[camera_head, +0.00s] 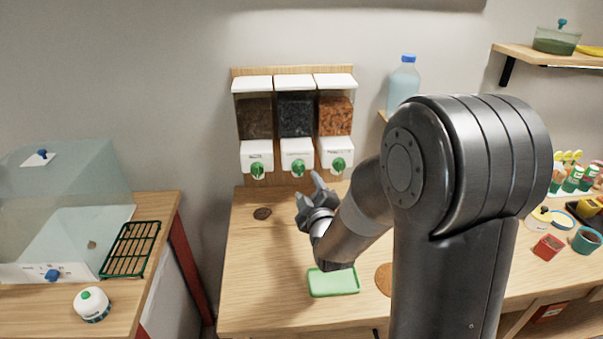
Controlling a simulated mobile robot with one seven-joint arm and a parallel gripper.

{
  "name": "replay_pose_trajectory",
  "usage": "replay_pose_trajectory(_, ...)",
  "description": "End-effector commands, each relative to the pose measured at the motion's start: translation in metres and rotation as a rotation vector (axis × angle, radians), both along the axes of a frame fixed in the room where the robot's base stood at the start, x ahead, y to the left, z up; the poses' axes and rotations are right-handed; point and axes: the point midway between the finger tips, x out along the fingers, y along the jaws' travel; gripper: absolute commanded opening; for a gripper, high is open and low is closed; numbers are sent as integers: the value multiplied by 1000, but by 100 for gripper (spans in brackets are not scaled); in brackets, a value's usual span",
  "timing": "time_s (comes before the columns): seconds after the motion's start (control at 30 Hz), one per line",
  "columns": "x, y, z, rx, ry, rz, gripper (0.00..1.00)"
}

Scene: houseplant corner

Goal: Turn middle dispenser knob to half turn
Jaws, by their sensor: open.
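A dispenser with three clear bins hangs on a wooden board on the wall. The left bin (255,118) holds dark brown stuff, the middle bin (296,116) near-black stuff, the right bin (335,116) orange-brown stuff. Each has a white front with a green knob. The middle knob (298,168) sits between the left knob (257,170) and the right knob (338,165). The exact turn of the middle knob is too small to read. My gripper (310,188) is open and empty, below and slightly right of the middle knob, apart from it in the picture.
A green tray (334,282) lies on the wooden counter (258,270) below my gripper. A blue-capped bottle (403,85) stands right of the dispenser. My arm hides much of the right counter. A gap separates the left table (150,225).

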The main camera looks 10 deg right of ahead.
Motion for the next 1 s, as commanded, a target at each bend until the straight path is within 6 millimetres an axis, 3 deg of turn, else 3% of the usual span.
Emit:
replay_pose_trajectory(0.2, 43, 5, 0, 1, -1, -1, 56)
replay_pose_trajectory(0.4, 69, 9, 0, 2, 1, -1, 56)
replay_pose_trajectory(0.8, 77, 10, 0, 1, 2, 0, 56)
replay_pose_trajectory(1.0, 77, 10, 0, 1, 1, 1, 41)
